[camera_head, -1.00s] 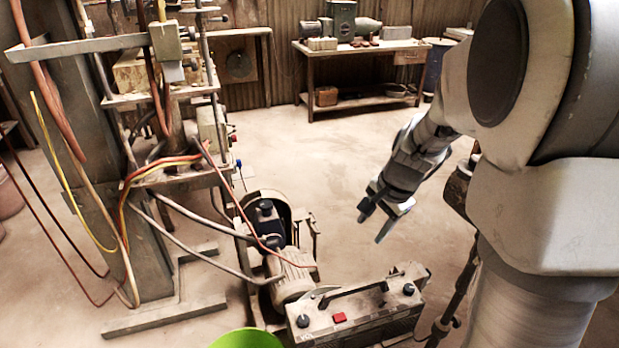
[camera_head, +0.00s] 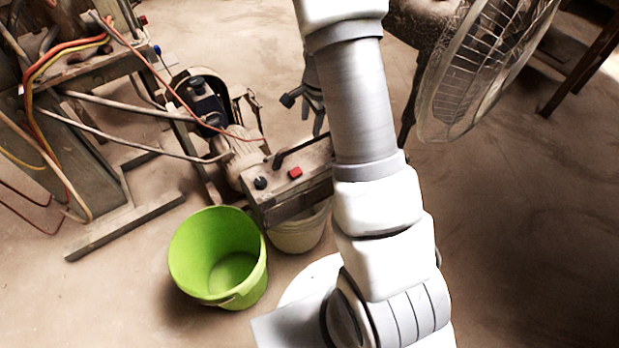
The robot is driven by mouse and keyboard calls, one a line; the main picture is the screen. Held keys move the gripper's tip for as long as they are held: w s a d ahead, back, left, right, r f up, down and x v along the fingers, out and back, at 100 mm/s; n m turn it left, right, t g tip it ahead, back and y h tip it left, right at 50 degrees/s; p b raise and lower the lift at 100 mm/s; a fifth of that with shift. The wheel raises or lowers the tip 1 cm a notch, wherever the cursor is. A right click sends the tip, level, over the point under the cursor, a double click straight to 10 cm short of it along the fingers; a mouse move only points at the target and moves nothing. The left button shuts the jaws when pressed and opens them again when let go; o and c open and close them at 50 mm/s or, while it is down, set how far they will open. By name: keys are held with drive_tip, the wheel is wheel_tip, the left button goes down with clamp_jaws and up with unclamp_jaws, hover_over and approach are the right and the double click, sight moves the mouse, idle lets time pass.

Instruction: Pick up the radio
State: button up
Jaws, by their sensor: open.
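The radio (camera_head: 286,205) is a worn grey-brown box with a dark carrying handle on top, a red button and a dark knob. It stands in the middle of the camera_head view, and its right end is hidden behind my arm. My gripper (camera_head: 304,115) shows partly beyond the radio, just left of my arm. Its fingers are open and seem empty, pointing down. It appears apart from the radio, though the gap is hard to judge.
A green bucket (camera_head: 190,262) stands in front of the radio to the left. A beige bucket (camera_head: 298,234) is below the radio; I cannot tell whether they touch. A motor (camera_head: 243,152) and hosed machine are left. A fan (camera_head: 485,65) stands right. Floor at lower right is clear.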

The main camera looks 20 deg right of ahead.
sight(306, 141)
drive_tip(key=f+b, duration=0.1)
drive_tip(key=f, duration=0.2)
drive_tip(key=w+f+b, duration=0.1)
drive_tip(key=f, duration=0.2)
drive_tip(key=w+f+b, duration=0.1)
drive_tip(key=f, duration=0.1)
drive_tip(key=shift+a+f, duration=0.3)
drive_tip(key=shift+f, duration=0.1)
drive_tip(key=shift+c, duration=0.2)
clamp_jaws()
idle(0.8)
drive_tip(key=shift+r, duration=0.2)
